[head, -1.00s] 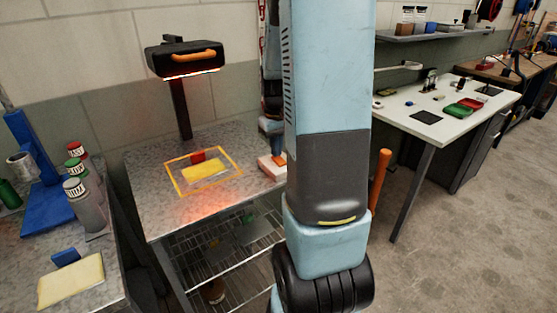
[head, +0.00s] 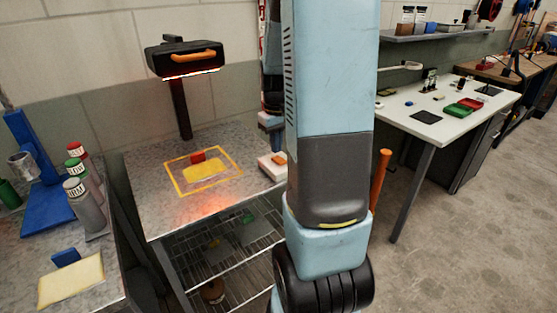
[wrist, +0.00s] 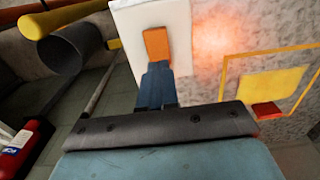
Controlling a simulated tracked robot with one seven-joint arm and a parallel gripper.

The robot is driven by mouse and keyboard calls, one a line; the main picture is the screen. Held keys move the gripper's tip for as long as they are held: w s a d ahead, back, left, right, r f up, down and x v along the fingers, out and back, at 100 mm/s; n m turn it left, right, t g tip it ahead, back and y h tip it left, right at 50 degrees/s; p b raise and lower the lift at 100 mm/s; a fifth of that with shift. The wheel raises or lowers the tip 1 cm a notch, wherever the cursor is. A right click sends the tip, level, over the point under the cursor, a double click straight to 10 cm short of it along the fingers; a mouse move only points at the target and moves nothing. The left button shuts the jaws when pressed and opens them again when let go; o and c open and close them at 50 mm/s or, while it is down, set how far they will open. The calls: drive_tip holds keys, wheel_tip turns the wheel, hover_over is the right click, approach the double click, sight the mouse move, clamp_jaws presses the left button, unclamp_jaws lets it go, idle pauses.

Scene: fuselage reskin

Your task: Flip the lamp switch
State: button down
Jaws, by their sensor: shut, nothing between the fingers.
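The lamp (head: 183,58) is a black head with an orange handle on a dark post at the back of the metal table. A bright red-white strip glows under it. The switch is a white box (head: 268,167) with an orange rocker (head: 281,158) at the table's right edge. In the wrist view, the white box (wrist: 125,30) and orange rocker (wrist: 157,45) are just beyond my fingertips. My gripper (wrist: 157,72) is shut and empty, its tips at the rocker's near end. I cannot tell whether they touch it. In the head view my arm hides part of this area.
A yellow outline (head: 182,191) with a yellow patch (head: 205,171) and red block (head: 198,157) lies on the table. A white table (head: 410,104) stands right. A red extinguisher shows in the wrist view (wrist: 22,145).

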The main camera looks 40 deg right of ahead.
sight(276, 158)
drive_tip(key=shift+r, duration=2.55)
drive_tip(key=shift+a, duration=0.1)
drive_tip(key=s+a+r+t, duration=0.5)
drive_tip(key=s+a+r, duration=0.8)
drive_tip(key=s+a, duration=0.3)
drive_tip(key=shift+s+a+r+t, duration=0.2)
drive_tip(key=shift+a+t, duration=0.1)
drive_tip(key=shift+a, duration=0.85)
